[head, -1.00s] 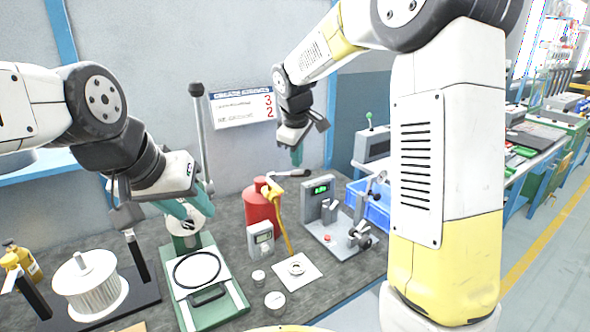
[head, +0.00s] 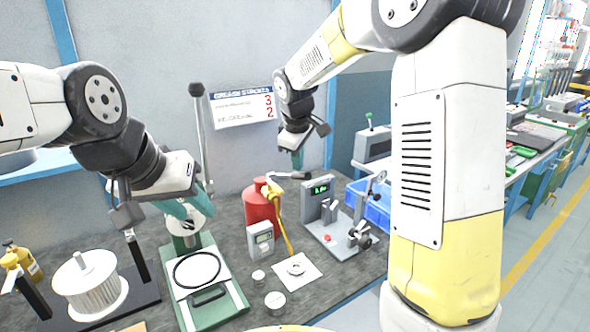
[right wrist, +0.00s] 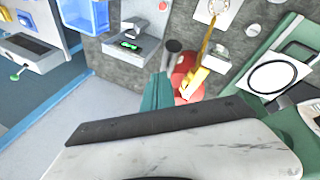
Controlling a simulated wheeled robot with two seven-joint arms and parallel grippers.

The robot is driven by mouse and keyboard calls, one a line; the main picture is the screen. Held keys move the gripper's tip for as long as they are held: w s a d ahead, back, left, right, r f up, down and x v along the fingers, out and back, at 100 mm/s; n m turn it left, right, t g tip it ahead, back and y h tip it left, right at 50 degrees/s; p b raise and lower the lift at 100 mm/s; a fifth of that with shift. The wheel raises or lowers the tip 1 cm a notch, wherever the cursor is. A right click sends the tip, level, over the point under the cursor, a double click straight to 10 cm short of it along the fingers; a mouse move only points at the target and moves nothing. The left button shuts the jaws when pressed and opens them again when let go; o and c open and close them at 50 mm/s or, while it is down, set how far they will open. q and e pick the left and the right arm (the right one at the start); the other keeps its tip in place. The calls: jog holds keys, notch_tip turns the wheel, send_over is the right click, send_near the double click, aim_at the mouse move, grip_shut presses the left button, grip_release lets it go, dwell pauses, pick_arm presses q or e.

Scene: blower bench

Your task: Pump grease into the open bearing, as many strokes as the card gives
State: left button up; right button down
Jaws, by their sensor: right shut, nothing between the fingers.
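The red grease pump (head: 259,208) stands on the bench with a yellow spout (head: 277,212) reaching down toward a small ring-shaped bearing (head: 296,268) on a white pad. Its grey lever ends in a dark grip (head: 301,175). My right gripper (head: 297,160) is shut and empty, just above the lever; I cannot tell if it touches. In the right wrist view, its teal fingers (right wrist: 158,92) are beside the dark grip (right wrist: 173,46). The stroke card (head: 243,108) on the wall shows 3 above 2; its row text is blurred. My left gripper (head: 185,210) is by the green press, its fingertips unclear.
The green press (head: 215,312) has a tall lever (head: 201,130). A white finned rotor (head: 92,290) stands on a dark tray at left.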

aim_at(303, 175)
jog(key=shift+s+d+f, duration=0.2)
jog(key=shift+s+f, duration=0.2)
jog(key=shift+f, duration=0.5)
jog(key=shift+s+d+f, duration=0.25)
jog(key=shift+s+f, duration=0.1)
jog(key=shift+f, duration=0.5)
jog(key=shift+s+d+f, duration=0.2)
jog(key=shift+s+f, duration=0.2)
jog(key=shift+f, duration=0.5)
dwell(2.3)
dwell(0.5)
jog(key=shift+w+a+r, duration=0.3)
jog(key=shift+w+r, duration=0.2)
jog(key=shift+r, duration=0.65)
jog(key=shift+w+a+r, duration=0.25)
jog(key=shift+w+r, duration=0.25)
jog(key=shift+r, duration=0.7)
jog(key=shift+w+a+r, duration=0.3)
jog(key=shift+w+r, duration=0.2)
jog(key=shift+r, duration=0.65)
jog(key=shift+r, duration=0.15)
jog(key=shift+w+a+r, duration=0.2)
jog(key=shift+w+r, duration=0.1)
jog(key=shift+r, duration=0.4)
jog(key=shift+w+a+r, duration=0.15)
jog(key=shift+w+r, duration=0.2)
jog(key=shift+r, duration=0.4)
jog(key=shift+w+a+r, duration=0.2)
jog(key=shift+w+r, duration=0.1)
jog(key=shift+r, duration=0.4)
